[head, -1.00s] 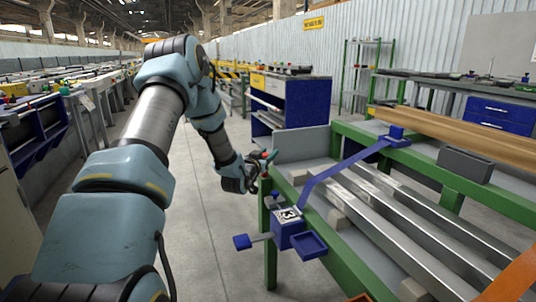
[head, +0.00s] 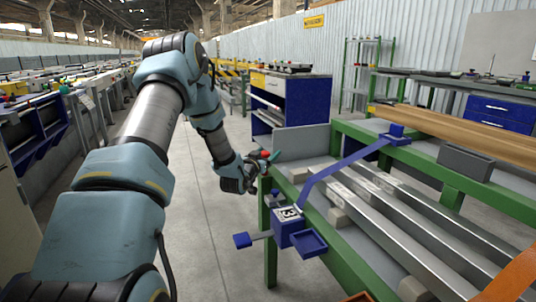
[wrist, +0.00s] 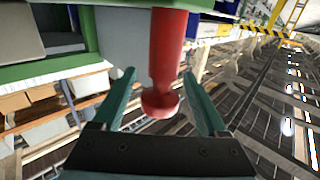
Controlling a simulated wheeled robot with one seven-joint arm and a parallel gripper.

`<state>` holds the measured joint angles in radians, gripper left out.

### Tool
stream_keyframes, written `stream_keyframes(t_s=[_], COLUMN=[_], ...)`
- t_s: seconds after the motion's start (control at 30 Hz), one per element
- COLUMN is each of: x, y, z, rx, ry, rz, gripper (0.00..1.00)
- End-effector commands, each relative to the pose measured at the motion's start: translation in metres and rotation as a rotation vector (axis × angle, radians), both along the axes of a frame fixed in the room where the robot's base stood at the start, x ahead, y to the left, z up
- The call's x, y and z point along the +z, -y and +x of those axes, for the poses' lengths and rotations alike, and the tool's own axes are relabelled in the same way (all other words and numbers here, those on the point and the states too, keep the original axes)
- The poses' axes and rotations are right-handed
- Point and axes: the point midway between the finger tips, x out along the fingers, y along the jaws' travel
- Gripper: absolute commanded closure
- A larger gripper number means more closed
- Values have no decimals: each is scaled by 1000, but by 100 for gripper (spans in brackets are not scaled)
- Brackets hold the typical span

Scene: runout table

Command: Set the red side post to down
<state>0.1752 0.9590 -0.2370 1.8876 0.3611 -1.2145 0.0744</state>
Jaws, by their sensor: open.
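The red side post (wrist: 172,45) shows in the wrist view as a round red rod with a wider knob at its end near my gripper. My gripper (wrist: 158,75) is open, with one teal finger on each side of the post. Gaps show between the post and both fingers in the picture. In the head view, a red tip of the post (head: 265,154) shows beside my gripper (head: 271,160), at the far left corner of the green table. The rest of the post there is hidden or too small to make out.
The green runout table (head: 345,262) carries long metal bars (head: 400,225). A blue stop arm (head: 340,168) crosses it from a blue block with a marker (head: 289,228); a blue handle (head: 242,240) juts into the aisle. The grey floor (head: 205,240) left of the table is clear.

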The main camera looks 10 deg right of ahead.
Motion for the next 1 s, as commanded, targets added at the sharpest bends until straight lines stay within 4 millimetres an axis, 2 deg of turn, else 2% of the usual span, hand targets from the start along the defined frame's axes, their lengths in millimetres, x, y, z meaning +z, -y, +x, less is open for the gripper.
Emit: stream_keyframes(t_s=[0.3,0.5,0.7,1.0], x=[-1,-1,0,0], y=[-37,-55,-62,-62], z=[-47,-71,-80,-80], rx=[2,1,1,2], ry=[-3,-2,-1,-3], rz=[1,2,1,3], gripper=[24,24,24,24])
